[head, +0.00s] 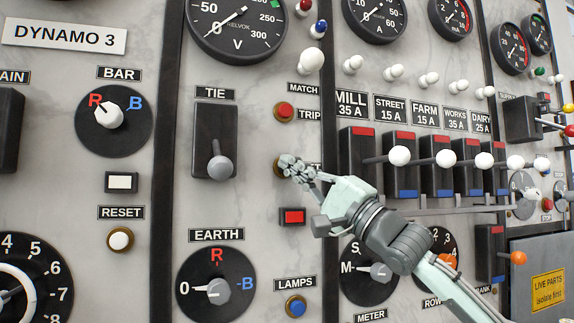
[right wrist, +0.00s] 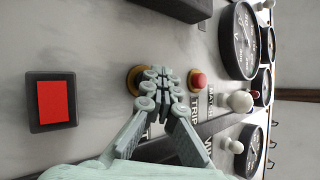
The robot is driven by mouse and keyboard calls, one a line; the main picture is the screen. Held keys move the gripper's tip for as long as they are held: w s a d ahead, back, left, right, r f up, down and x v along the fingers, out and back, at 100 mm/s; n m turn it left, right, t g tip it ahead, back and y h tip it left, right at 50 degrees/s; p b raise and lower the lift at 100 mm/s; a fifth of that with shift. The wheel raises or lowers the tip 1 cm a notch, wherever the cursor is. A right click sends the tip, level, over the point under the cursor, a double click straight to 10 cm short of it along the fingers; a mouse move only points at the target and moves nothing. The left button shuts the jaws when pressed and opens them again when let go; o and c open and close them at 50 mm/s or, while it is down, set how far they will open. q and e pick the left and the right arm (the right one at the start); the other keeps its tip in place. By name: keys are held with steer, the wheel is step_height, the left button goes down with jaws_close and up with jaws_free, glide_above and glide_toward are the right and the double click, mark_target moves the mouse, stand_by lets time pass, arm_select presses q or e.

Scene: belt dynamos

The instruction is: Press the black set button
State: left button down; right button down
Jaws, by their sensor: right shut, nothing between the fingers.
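The set button shows only as a brass ring (head: 277,170) on the marble panel, below the red trip button (head: 285,111). Its cap is hidden behind my fingertips, and its label is mostly covered. My right gripper (head: 291,164) is shut and empty, with its tips in front of that ring. In the right wrist view, the shut gripper (right wrist: 161,82) overlaps the brass ring (right wrist: 132,80), whose left edge shows. I cannot tell whether the tips touch the button or stand just off it. My left gripper is not in view.
A red square lamp (head: 292,216) sits just below the gripper. The tie lever (head: 220,166) sticks out to its left. White-knobbed breaker levers (head: 399,156) stand to the right, close to my right arm. A blue lamps button (head: 296,306) is lower down.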

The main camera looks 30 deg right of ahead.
steer(key=shift+w+d+f, duration=0.15)
steer(key=shift+w+f, duration=0.05)
steer(key=shift+f+b, duration=0.25)
steer(key=shift+b, duration=0.1)
steer(key=shift+s+f+b, duration=0.15)
steer(key=shift+s+b, duration=0.25)
steer(key=shift+s, duration=0.35)
steer(key=shift+s+a+r+b, duration=0.1)
steer(key=shift+s+a+b, duration=0.25)
steer(key=shift+s, duration=0.45)
steer(key=shift+s+a+r+b, duration=0.1)
steer(key=shift+s+b, duration=0.35)
steer(key=shift+s, duration=0.35)
steer(key=shift+s+a+b, duration=0.25)
steer(key=shift+s+b, duration=0.15)
steer(key=shift+s, duration=0.4)
